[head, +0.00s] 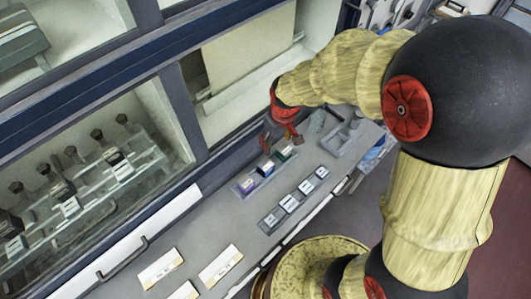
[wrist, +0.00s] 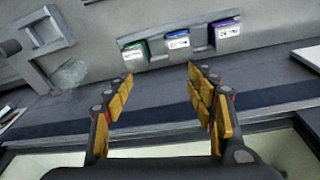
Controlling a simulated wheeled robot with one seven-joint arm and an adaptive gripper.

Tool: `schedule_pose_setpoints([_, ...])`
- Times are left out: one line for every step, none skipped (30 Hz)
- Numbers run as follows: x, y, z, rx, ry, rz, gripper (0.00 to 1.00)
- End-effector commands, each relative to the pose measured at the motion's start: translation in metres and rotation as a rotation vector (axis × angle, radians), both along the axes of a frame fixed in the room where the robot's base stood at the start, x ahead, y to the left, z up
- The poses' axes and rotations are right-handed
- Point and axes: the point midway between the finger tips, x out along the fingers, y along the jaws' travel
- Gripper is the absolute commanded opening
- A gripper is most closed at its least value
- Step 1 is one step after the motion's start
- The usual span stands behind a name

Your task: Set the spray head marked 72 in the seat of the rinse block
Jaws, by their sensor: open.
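Three small labelled blocks, green (head: 284,152), blue (head: 265,168) and purple (head: 247,184), stand in a row in a grey holder on the counter. The wrist view shows the green one (wrist: 136,52), the blue one (wrist: 178,40) and the purple one (wrist: 226,31). Their labels are too small to read, so I cannot tell whether one is the spray head marked 72. My gripper (wrist: 160,100) is open and empty, apart from the row; it also shows in the head view (head: 283,137). I cannot tell for certain which thing is the rinse block.
A grey square-framed fixture (head: 343,140) stands at the counter's far end, beside a translucent lump (head: 317,121). Several grey labelled pieces (head: 290,203) line the front edge. White cards (head: 220,267) lie nearer. A windowed cabinet on the left holds a rack (head: 125,172) with several dark-topped items.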

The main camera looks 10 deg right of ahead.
Motion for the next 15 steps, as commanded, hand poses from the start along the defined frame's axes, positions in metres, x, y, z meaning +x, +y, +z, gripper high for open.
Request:
schedule_pose_setpoints([0.003, 0.003, 0.008, -0.004, 0.017, 0.015, 0.56])
schedule_pose_setpoints([0.004, 0.005, 0.007, -0.006, 0.027, 0.023, 0.56])
schedule_pose_setpoints([0.007, 0.008, 0.006, -0.009, 0.035, 0.036, 0.56])
schedule_pose_setpoints([0.008, 0.010, 0.005, -0.011, 0.042, 0.046, 0.56])
schedule_pose_setpoints([0.009, 0.012, 0.004, -0.013, 0.050, 0.055, 0.56])
schedule_pose_setpoints([0.010, 0.014, 0.003, -0.015, 0.059, 0.066, 0.56])
schedule_pose_setpoints([0.011, 0.016, 0.001, -0.017, 0.067, 0.075, 0.56])
schedule_pose_setpoints([0.011, 0.018, 0.000, -0.019, 0.075, 0.084, 0.56])
schedule_pose_setpoints([0.012, 0.020, -0.002, -0.022, 0.085, 0.097, 0.56])
schedule_pose_setpoints([0.012, 0.022, -0.004, -0.023, 0.090, 0.105, 0.56])
schedule_pose_setpoints([0.012, 0.023, -0.005, -0.026, 0.098, 0.114, 0.56])
schedule_pose_setpoints([0.011, 0.025, -0.008, -0.028, 0.109, 0.126, 0.56])
schedule_pose_setpoints([0.011, 0.027, -0.009, -0.030, 0.115, 0.135, 0.56])
schedule_pose_setpoints([0.010, 0.028, -0.011, -0.031, 0.121, 0.144, 0.56])
schedule_pose_setpoints([0.009, 0.030, -0.014, -0.034, 0.131, 0.155, 0.56])
